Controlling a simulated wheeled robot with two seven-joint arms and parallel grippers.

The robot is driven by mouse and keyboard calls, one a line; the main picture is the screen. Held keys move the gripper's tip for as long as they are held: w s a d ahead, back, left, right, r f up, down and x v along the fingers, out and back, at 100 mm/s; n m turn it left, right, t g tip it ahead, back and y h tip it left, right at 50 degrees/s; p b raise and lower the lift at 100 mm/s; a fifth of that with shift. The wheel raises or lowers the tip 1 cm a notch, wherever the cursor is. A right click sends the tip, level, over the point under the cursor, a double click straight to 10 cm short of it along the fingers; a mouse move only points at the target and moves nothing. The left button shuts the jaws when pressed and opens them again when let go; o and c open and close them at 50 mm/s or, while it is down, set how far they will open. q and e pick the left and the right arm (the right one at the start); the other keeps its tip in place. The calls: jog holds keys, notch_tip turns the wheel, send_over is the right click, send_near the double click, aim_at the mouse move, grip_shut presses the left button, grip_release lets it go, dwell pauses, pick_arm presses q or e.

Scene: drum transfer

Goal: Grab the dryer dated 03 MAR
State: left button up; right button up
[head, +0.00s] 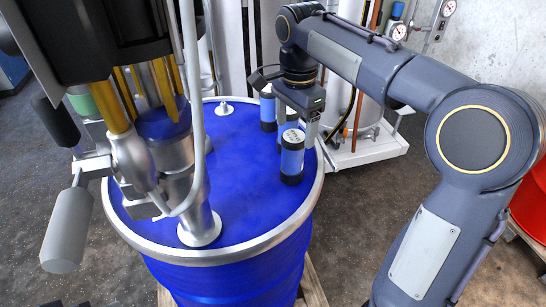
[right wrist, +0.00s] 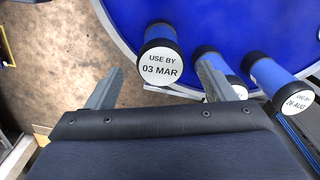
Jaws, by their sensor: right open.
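The dryer dated 03 MAR (right wrist: 158,55) is a blue cylinder with black ends and a white "USE BY 03 MAR" label in the right wrist view. My right gripper (right wrist: 158,82) is open, and the dryer shows in the gap between its fingers, not gripped. In the head view my right gripper (head: 296,115) is above the dryers, and the nearest dryer (head: 292,160) has a label too small to read. My left gripper is not in view.
The dryers stand on the lid of a blue drum (head: 240,170) with a metal rim, near its right edge. A metal pump with grey handles (head: 130,160) stands on the drum's left side. White equipment (head: 365,145) stands behind, and a red drum (head: 530,205) is far right.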

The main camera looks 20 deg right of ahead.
aim_at(293, 151)
jog(key=shift+a+f, duration=0.15)
jog(key=shift+w+d+f, duration=0.1)
jog(key=shift+d+f, duration=0.1)
jog(key=shift+f, duration=0.3)
jog(key=shift+d+f, duration=0.2)
jog(key=shift+f, duration=0.3)
jog(key=f, duration=0.5)
jog(key=shift+a+f, duration=0.25)
jog(key=shift+f, duration=0.15)
jog(key=c, duration=1.2)
jog(key=shift+r, duration=0.15)
